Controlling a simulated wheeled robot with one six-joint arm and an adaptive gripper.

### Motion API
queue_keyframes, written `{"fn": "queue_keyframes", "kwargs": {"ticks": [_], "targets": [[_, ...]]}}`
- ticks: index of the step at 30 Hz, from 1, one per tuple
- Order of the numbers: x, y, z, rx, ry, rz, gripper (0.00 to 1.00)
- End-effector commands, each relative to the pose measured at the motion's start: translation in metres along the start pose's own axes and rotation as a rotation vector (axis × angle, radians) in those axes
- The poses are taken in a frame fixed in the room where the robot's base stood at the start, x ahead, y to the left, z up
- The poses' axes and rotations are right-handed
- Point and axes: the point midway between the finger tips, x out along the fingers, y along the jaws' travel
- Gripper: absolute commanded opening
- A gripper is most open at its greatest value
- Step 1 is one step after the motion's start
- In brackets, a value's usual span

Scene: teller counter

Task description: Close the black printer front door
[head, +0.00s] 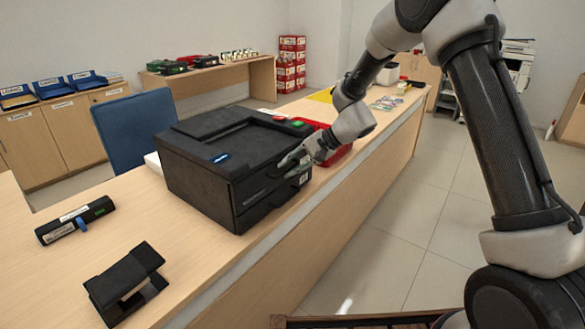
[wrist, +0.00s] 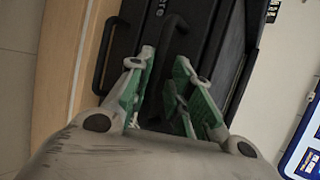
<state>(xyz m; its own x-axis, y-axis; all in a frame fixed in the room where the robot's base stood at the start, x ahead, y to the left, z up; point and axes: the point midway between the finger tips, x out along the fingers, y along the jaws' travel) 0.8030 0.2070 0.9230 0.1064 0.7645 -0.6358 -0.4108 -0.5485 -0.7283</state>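The black printer (head: 215,140) stands on the teller counter in the head view, with its front face turned to the right. My gripper (head: 285,160) is at the upper part of that front face, partly covering it. In the wrist view the gripper's green-padded fingers (wrist: 165,60) are spread apart, close to the black printer front (wrist: 215,75). A curved black handle (wrist: 178,26) shows beyond and between the fingertips, and a second handle (wrist: 103,55) lies to the left. I cannot tell whether a finger touches the printer, or how far the front door stands open.
A red tray (head: 338,154) sits behind my gripper on the counter (head: 200,262). A black scanner-like device (head: 75,220) and a black stand (head: 125,283) lie at the left. A blue chair (head: 125,130) stands behind the printer. The floor (head: 400,215) to the right is clear.

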Motion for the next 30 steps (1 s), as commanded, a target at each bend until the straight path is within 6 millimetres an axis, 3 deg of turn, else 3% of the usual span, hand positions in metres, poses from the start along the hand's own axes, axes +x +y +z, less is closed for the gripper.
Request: {"fn": "queue_keyframes", "kwargs": {"ticks": [1,9,13,24,30], "targets": [[0.0,-0.008,0.0,-0.004,0.003,-0.013,0.19],[0.0,-0.006,0.0,-0.001,0.003,-0.011,0.19],[-0.01,-0.006,-0.001,-0.001,0.004,-0.011,0.19],[-0.089,-0.004,-0.001,-0.003,0.005,-0.009,0.19],[-0.115,-0.004,0.0,-0.002,0.002,-0.008,0.19]]}}
